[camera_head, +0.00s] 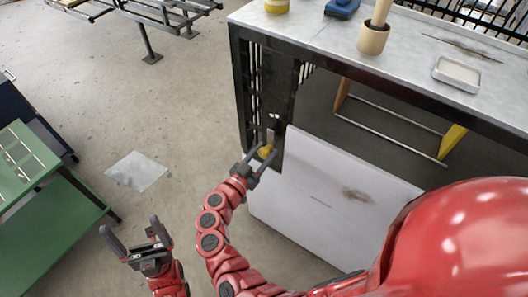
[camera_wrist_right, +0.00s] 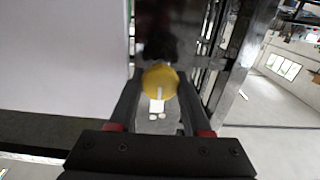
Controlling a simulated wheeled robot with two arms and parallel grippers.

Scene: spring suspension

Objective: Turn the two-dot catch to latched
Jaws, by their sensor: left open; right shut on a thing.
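The catch has a round yellow knob (camera_head: 265,152) on the dark end panel of the bench, beside the white board. It also shows in the right wrist view (camera_wrist_right: 160,81) with a pale line across its face. Two white dots (camera_head: 274,115) mark the dark panel above the knob; a pale patch and two small dots (camera_wrist_right: 157,116) show below it in the wrist view. My right gripper (camera_head: 257,161) is shut on the knob, one finger on each side. My left gripper (camera_head: 134,238) is open and empty, low on the left, well away from the catch.
The white board (camera_head: 330,190) stands next to the catch. The bench top (camera_head: 410,50) carries a wooden-handled tool in a cup (camera_head: 373,38), a tray (camera_head: 457,74) and a blue item (camera_head: 342,8). A green cart (camera_head: 45,215) stands left. Floor between is open, with a pale sheet (camera_head: 137,171).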

